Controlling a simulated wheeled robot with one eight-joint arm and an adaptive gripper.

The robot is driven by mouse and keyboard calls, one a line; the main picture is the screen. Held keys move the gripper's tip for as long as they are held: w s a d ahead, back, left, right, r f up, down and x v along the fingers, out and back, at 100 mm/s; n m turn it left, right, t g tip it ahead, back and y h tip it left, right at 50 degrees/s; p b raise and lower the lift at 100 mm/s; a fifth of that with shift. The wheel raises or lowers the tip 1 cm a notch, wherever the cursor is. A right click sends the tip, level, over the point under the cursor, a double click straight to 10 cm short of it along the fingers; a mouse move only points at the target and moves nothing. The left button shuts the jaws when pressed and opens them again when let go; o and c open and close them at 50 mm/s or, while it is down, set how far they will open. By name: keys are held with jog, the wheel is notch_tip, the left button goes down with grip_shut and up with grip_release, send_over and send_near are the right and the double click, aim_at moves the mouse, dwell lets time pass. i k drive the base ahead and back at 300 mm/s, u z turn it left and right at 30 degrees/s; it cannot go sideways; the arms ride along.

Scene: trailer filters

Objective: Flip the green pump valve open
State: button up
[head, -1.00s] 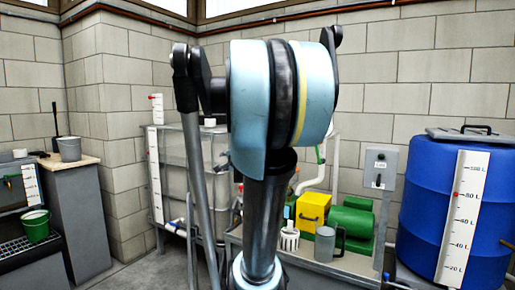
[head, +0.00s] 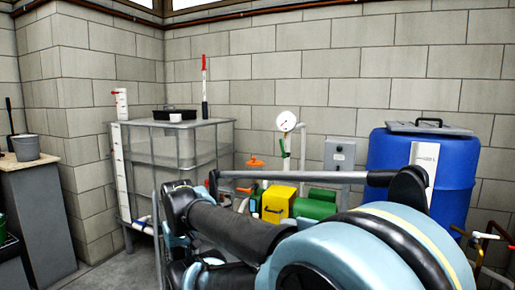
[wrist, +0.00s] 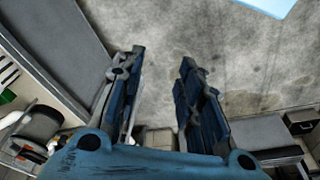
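A green pump (head: 318,205) with a yellow box (head: 279,200) stands low by the back wall, partly hidden by my arm. Above it, a slim green handle (head: 286,162) sits on the pipe below a white round gauge (head: 286,121); it looks like the green valve, but its exact position is too small to tell. My gripper (wrist: 162,60) shows in the wrist view with its two fingers apart and nothing between them. It points over bare grey floor, away from the valve, which I cannot make out there. I cannot make out my gripper in the head view.
A caged clear tank (head: 180,150) stands left of the pump, with a black tray (head: 176,114) on top. An orange valve handle (head: 255,162) is beside the gauge pipe. A grey switch box (head: 340,155) and a blue barrel (head: 400,150) are to the right.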

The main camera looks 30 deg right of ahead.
aim_at(284, 156)
jog(key=u, duration=1.6)
jog(key=k, duration=1)
jog(key=z, duration=1.4)
jog(key=i, duration=1)
